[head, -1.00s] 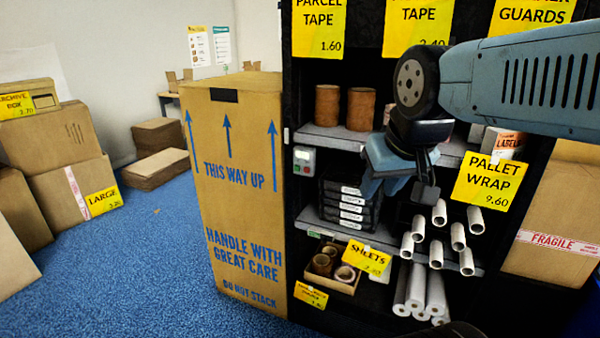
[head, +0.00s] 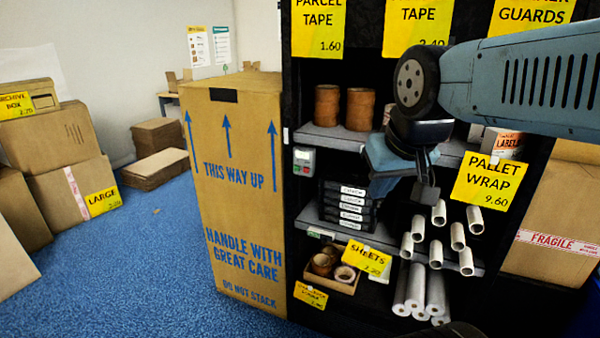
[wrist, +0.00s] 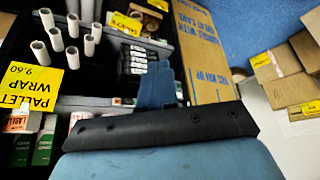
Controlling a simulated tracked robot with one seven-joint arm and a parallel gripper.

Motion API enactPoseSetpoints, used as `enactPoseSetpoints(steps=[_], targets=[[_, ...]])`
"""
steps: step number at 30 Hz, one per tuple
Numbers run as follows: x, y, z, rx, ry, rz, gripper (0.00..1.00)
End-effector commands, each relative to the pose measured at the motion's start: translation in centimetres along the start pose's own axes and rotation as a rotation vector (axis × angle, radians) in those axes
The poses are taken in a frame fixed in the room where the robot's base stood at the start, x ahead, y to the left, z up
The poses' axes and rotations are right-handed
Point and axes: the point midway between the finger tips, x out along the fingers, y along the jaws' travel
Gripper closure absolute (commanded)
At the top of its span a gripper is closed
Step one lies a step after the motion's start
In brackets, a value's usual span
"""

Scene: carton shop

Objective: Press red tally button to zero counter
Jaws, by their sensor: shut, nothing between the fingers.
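The tally counter (head: 303,160) is a small pale box with a greenish display, on the left upright of the black shelf unit beside the tall carton. Its red button is too small to make out clearly. My gripper (head: 378,190) is shut and empty, in front of the shelf, to the right of the counter and apart from it. The wrist view shows my blue fingers (wrist: 155,88) together, pointing toward the shelf. I cannot make out the counter in that view.
A tall "THIS WAY UP" carton (head: 235,200) stands close left of the counter. Black labelled trays (head: 345,208) and white rolls (head: 437,240) sit below and beside my gripper. A yellow pallet wrap sign (head: 490,182) hangs at right. Blue floor (head: 130,260) is open at left.

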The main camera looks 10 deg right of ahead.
Motion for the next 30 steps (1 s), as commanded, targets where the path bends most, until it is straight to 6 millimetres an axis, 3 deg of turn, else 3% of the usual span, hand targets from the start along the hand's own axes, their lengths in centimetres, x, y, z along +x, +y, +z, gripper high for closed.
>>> enactPoseSetpoints(steps=[12,17,30], targets=[[0.0,0.0,0.0,0.000,0.000,0.000,1.00],[0.6,0.0,-1.0,0.013,0.017,-0.002,1.00],[6.5,-0.6,-10.1,0.151,0.200,-0.031,1.00]])
